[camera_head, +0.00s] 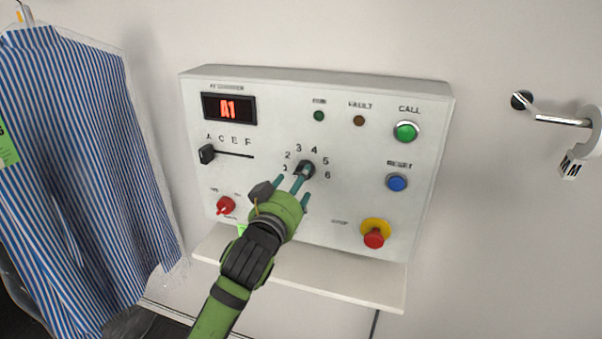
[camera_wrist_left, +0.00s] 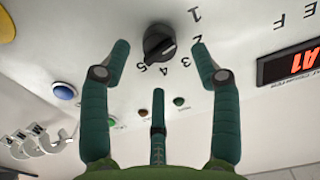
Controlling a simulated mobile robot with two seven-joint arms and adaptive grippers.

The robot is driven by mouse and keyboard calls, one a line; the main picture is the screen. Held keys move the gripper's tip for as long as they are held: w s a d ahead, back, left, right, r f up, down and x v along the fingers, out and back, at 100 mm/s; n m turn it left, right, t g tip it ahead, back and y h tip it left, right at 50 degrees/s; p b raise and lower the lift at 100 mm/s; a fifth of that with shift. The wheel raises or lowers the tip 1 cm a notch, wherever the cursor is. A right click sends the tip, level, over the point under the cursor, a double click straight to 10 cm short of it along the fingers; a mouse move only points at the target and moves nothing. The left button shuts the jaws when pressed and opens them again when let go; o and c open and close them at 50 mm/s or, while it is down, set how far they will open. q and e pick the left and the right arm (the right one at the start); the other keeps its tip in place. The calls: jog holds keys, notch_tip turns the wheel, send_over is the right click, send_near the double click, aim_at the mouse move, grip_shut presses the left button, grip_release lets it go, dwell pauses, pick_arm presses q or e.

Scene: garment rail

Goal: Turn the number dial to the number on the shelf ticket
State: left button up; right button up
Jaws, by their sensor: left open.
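The number dial (camera_head: 305,169) is a black knob on the white control panel, with numbers 1 to 6 around it. My left gripper (camera_head: 291,187) is open in front of the dial. In the left wrist view its fingers (camera_wrist_left: 160,70) stand either side of the knob, apparently not touching it. No readable shelf ticket shows; a bright green scrap (camera_head: 241,229) peeks out beside my gripper, partly hidden. My right gripper is out of view.
The panel (camera_head: 300,85) also carries a red A1 display (camera_head: 229,108), a slider (camera_head: 207,154), a red switch (camera_head: 226,205), green (camera_head: 406,131) and blue (camera_head: 396,182) buttons and a red stop button (camera_head: 374,238). A shelf (camera_head: 340,286) juts out below. A striped shirt (camera_head: 80,160) hangs left.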

aim_at(301, 164)
pick_arm(q)
jog(key=shift+p+x, duration=0.45)
jog(key=shift+x, duration=1.45)
jog(key=c, duration=1.1)
